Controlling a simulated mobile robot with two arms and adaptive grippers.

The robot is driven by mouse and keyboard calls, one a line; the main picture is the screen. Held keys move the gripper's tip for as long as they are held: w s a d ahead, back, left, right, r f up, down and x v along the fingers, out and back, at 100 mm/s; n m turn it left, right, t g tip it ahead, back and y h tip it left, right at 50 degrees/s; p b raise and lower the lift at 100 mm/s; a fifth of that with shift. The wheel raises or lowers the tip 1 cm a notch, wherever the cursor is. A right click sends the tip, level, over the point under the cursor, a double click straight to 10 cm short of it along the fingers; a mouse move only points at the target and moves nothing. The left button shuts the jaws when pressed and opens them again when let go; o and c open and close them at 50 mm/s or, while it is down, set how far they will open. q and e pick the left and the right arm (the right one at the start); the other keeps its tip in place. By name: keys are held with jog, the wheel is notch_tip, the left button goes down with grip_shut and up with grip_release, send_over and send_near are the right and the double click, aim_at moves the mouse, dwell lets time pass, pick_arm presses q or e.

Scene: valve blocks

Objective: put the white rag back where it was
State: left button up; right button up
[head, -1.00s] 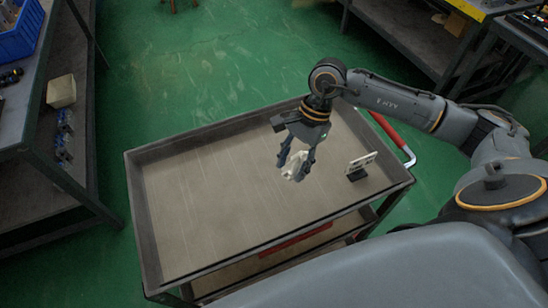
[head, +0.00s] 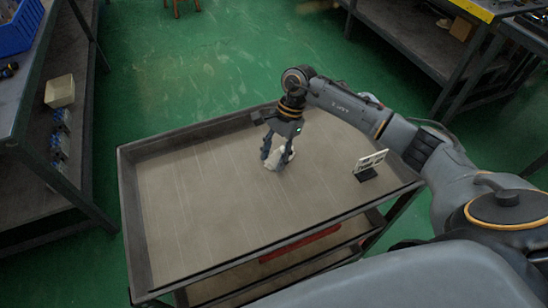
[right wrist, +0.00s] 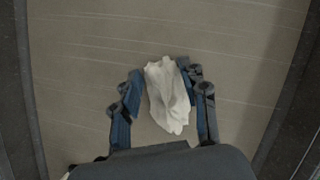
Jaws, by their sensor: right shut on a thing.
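The white rag (head: 276,161) is a crumpled bundle held between the fingers of my right gripper (head: 278,156), over the far middle of the cart's top tray (head: 205,208). In the right wrist view the rag (right wrist: 168,96) hangs between the two fingers of the right gripper (right wrist: 162,80), above the tray's bare surface. The rag is at or close to the tray surface; I cannot tell whether it touches. My left gripper is not in view.
A small white card on a black stand (head: 370,164) stands at the tray's right side. The rest of the tray top is bare, inside raised rims. Shelving with a blue crate (head: 20,28) and a cream box (head: 60,91) stands at the left. A workbench (head: 420,45) is at the far right.

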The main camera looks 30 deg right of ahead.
jog(key=shift+f, duration=0.15)
jog(key=o, duration=1.1)
jog(key=shift+r, duration=0.2)
jog(key=b+v, duration=0.1)
jog(key=v, duration=1.1)
jog(key=shift+b, duration=0.35)
